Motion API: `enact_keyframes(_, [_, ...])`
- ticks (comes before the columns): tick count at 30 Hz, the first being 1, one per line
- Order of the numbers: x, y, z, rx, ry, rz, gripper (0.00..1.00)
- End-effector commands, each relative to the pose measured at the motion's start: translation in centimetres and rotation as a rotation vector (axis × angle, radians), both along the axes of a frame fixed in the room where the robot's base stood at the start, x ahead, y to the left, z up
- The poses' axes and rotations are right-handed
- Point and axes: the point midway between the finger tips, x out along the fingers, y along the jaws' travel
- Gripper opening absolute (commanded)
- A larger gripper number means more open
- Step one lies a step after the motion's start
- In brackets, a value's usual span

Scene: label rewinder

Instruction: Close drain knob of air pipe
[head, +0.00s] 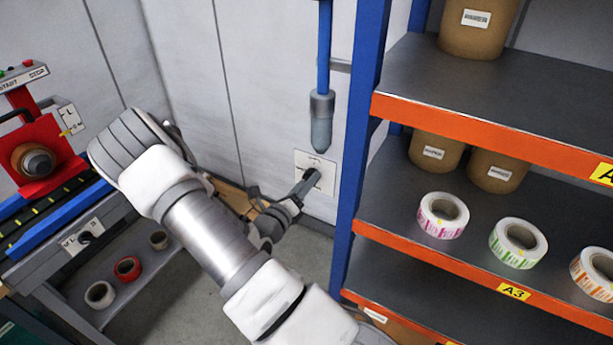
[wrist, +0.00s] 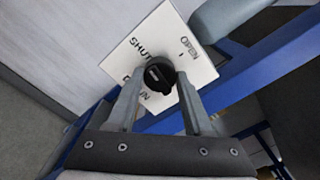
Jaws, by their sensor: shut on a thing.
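The black drain knob (wrist: 159,75) sits on a white plate (wrist: 195,68) marked SHUT and OPEN, with a partly hidden word below, in the wrist view. My gripper (wrist: 158,90) has one finger on each side of the knob and is shut on it. I cannot tell for sure which mark the knob points to. In the head view the plate (head: 301,158) is on the wall, and my gripper (head: 308,184) reaches it from the lower left, covering much of the knob (head: 313,175). The blue air pipe (head: 324,45) ends in a grey cylinder (head: 321,122) just above the plate.
A shelf rack with a blue post (head: 361,130) and orange beams (head: 490,131) stands close to the right, holding label rolls and brown rolls. The red rewinder machine (head: 45,150) is on the left. Bare grey wall (head: 270,75) lies behind my arm.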

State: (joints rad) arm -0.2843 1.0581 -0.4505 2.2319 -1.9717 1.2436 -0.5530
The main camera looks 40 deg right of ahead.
Motion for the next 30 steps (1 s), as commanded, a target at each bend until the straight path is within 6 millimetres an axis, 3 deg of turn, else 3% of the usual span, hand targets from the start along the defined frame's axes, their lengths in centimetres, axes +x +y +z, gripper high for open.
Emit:
enact_keyframes(9, [-0.05, 0.02, 0.0, -0.04, 0.1, 0.0, 0.0])
enact_keyframes(24, [-0.05, 0.02, -0.1, -0.046, 0.116, -0.001, 0.0])
enact_keyframes(25, [-0.05, 0.02, -0.1, -0.046, 0.116, -0.001, 0.53])
enact_keyframes(30, [-0.04, 0.02, -0.07, -0.046, 0.115, 0.0, 0.81])
